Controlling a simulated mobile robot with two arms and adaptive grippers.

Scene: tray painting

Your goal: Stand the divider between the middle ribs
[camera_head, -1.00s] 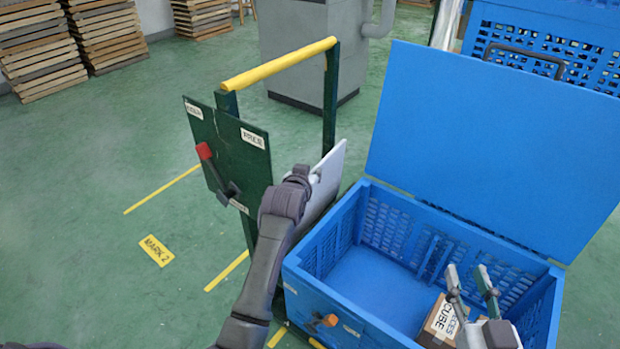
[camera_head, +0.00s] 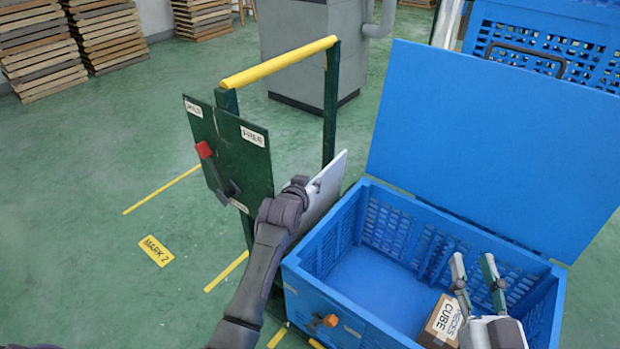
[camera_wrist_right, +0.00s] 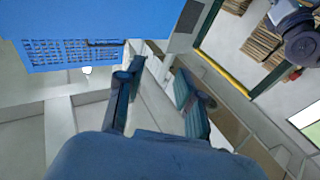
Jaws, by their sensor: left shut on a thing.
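The divider is a pale grey flat panel (camera_head: 325,190), held tilted beside the left wall of the blue crate (camera_head: 340,325). My left gripper (camera_head: 308,188) is shut on it; the fingertips are mostly hidden behind the wrist, and so is part of the panel. The crate's middle ribs (camera_head: 436,258) show as upright strips on its far inner wall; those on the near wall are hidden. The divider is outside the ribs. My right gripper (camera_head: 478,278) is open and empty over the crate's right part; its spread fingers also show in the right wrist view (camera_wrist_right: 158,80).
A cardboard box marked CUBE (camera_head: 441,322) lies in the crate near the right gripper. The raised blue lid (camera_head: 490,150) stands behind. A green cart with a yellow handle (camera_head: 280,62) and a green board (camera_head: 230,150) stands left. The crate floor's left part is clear.

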